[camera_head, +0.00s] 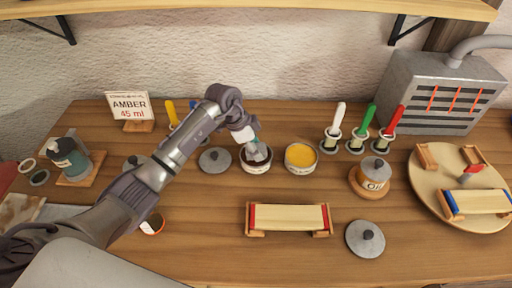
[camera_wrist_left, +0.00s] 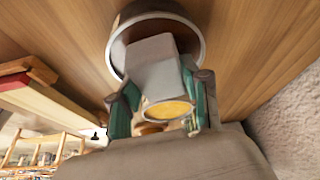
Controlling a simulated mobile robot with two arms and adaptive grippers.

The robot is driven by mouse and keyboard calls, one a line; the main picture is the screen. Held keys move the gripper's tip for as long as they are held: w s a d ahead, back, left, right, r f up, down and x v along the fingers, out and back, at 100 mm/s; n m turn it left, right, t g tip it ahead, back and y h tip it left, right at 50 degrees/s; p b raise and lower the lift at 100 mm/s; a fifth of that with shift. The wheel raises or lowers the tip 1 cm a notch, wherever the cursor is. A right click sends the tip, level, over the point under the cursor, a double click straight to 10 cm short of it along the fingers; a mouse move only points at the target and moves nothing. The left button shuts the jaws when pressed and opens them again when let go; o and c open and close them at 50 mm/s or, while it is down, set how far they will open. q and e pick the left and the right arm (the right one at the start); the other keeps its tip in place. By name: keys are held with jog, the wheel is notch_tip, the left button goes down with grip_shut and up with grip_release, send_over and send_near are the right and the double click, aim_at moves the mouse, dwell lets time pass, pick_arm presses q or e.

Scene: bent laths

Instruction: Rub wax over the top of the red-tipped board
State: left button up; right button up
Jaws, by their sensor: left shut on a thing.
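The red-tipped board (camera_head: 288,217) is a pale lath with red ends, lying on low wooden supports at the front middle of the table. In the left wrist view a red-ended piece shows at the left (camera_wrist_left: 45,98). My left gripper (camera_head: 257,148) is at a small round bowl (camera_head: 256,166) with dark contents, behind and left of the board. The block's far end is at the bowl; contact is unclear. My right gripper is not in view.
A bowl of yellow stuff (camera_head: 301,157) stands right of the dark one. Lids (camera_head: 366,239), an oil jar (camera_head: 371,178) and upright coloured-handled tools (camera_head: 364,129) stand around. A round board (camera_head: 430,185) holds a blue-tipped lath (camera_head: 480,202). An "AMBER 45 ml" sign (camera_head: 130,106) stands back left.

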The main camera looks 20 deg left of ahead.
pick_arm(q)
jog(key=shift+s+f, duration=0.1)
dwell(1.3)
notch_tip(320, 180, up, 7)
jog(key=p, duration=0.7)
jog(key=shift+p, duration=0.4)
dwell(0.3)
